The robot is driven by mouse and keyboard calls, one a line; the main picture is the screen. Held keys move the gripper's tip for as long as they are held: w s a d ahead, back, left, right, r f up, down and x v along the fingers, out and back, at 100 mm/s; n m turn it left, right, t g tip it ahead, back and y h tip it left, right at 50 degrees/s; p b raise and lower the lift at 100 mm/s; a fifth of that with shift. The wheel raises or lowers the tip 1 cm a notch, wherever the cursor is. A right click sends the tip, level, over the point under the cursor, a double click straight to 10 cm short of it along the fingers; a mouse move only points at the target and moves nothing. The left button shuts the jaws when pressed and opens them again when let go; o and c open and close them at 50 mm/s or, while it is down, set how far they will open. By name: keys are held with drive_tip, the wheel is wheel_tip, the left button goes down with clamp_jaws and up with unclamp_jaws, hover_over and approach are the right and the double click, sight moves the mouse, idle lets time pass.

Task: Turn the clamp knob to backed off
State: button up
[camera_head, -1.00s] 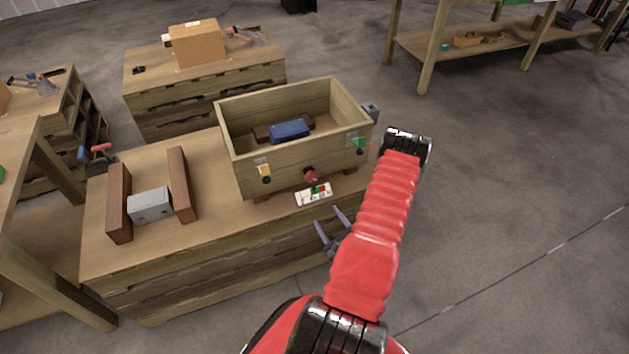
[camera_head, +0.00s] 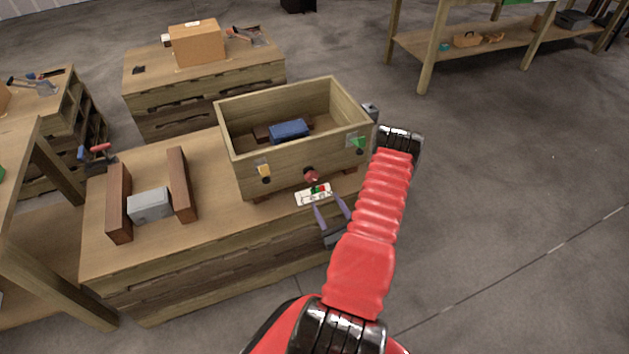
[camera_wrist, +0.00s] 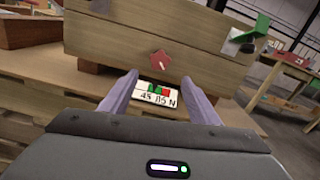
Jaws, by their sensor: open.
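The clamp knob is the red knob (camera_head: 311,174) on the front wall of the wooden box (camera_head: 290,172). In the wrist view the red knob (camera_wrist: 160,59) has a lobed, star-like outline and a small pale mark. A white label (camera_head: 313,194) with red and green fields lies just below it; in the wrist view the label (camera_wrist: 157,94) carries black letters I cannot read surely. My gripper (camera_head: 331,207) is open and empty, in front of and below the knob, apart from it. In the wrist view its two purple-grey fingers (camera_wrist: 159,80) stand left and right of the label.
The box's front also has a yellow part (camera_head: 265,173) and a green part (camera_head: 359,143). A blue block (camera_head: 289,131) lies inside the box. A grey block (camera_head: 150,205) sits between two brown rails at left. Open floor lies to the right.

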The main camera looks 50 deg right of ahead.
sight(313, 179)
drive_tip(key=x, duration=1.2)
drive_tip(key=shift+c, duration=0.7)
drive_tip(key=c, duration=0.9)
